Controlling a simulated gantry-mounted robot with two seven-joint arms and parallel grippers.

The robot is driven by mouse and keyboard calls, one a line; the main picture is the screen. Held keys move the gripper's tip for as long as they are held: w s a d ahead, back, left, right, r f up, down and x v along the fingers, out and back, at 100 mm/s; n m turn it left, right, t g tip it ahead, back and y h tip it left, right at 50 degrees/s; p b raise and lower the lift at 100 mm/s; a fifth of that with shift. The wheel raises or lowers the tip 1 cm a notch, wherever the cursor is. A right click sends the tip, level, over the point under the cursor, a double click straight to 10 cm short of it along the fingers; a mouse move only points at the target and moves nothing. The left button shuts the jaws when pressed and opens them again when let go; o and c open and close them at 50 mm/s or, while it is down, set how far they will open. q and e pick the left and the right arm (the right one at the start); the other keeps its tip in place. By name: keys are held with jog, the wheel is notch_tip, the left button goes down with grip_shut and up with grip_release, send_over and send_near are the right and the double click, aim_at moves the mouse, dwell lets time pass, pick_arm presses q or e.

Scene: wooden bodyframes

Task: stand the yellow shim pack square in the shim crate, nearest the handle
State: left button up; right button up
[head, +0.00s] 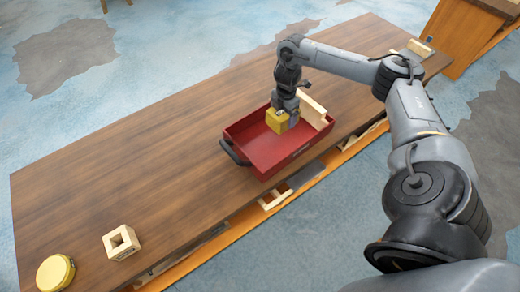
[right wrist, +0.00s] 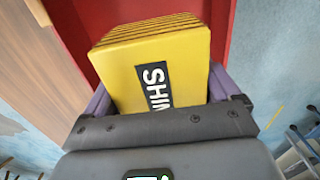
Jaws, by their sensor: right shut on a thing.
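The yellow shim pack (head: 277,122) is in my right gripper (head: 287,113), over the red shim crate (head: 262,158). In the right wrist view the pack (right wrist: 150,75) fills the space between the two fingers, with its dark "SHIM" label facing the camera and red crate behind it. The crate's dark handle (head: 234,153) is on its left end, and the pack is apart from that end. I cannot tell whether the pack's underside touches the crate floor. My left gripper is not in view.
Pale wooden pieces (head: 314,108) sit at the crate's right end. The crate stands on a long brown table (head: 150,160). A square wooden frame (head: 121,242) and a round yellow tin (head: 55,272) are at the near left. The table's left half is mostly clear.

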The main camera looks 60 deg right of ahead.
jog(key=shift+s+d+f, duration=0.25)
jog(key=shift+s, duration=0.15)
jog(key=shift+s+d+f, duration=0.2)
jog(key=shift+s, duration=0.2)
jog(key=w+a+f, duration=0.2)
jog(key=a, duration=0.1)
jog(key=w+a+f, duration=0.2)
jog(key=a, duration=0.1)
jog(key=w+a+f, duration=0.3)
jog(key=shift+f+b, duration=1.4)
jog(key=shift+f, duration=0.7)
jog(key=shift+r, duration=0.1)
jog(key=o, duration=1)
